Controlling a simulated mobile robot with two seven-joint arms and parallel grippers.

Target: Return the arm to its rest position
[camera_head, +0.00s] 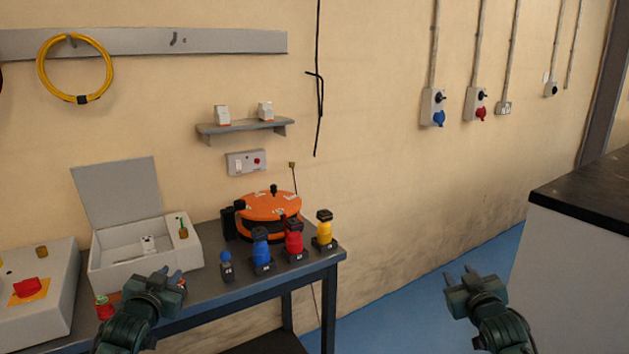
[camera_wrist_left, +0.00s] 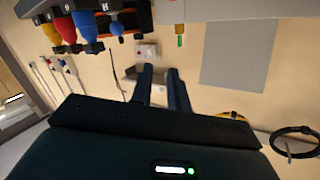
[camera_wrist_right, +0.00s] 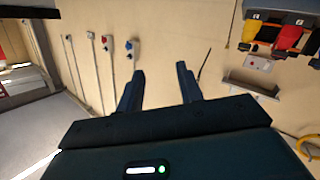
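My left gripper (camera_head: 172,277) is in front of the table, near the open white box. In the left wrist view its two fingers (camera_wrist_left: 160,72) stand a little apart with nothing held between them. My right gripper (camera_head: 459,274) is over the blue floor, right of the table and clear of it. In the right wrist view its fingers (camera_wrist_right: 160,72) are wider apart and empty. Both arms come in from the bottom of the head view.
The table (camera_head: 210,306) holds an open white box (camera_head: 110,262), an orange round device (camera_head: 270,206), and blue (camera_head: 261,252), red (camera_head: 293,240) and yellow (camera_head: 324,230) connectors. A dark-topped counter (camera_head: 590,200) stands at right. Floor (camera_head: 400,310) between them is free.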

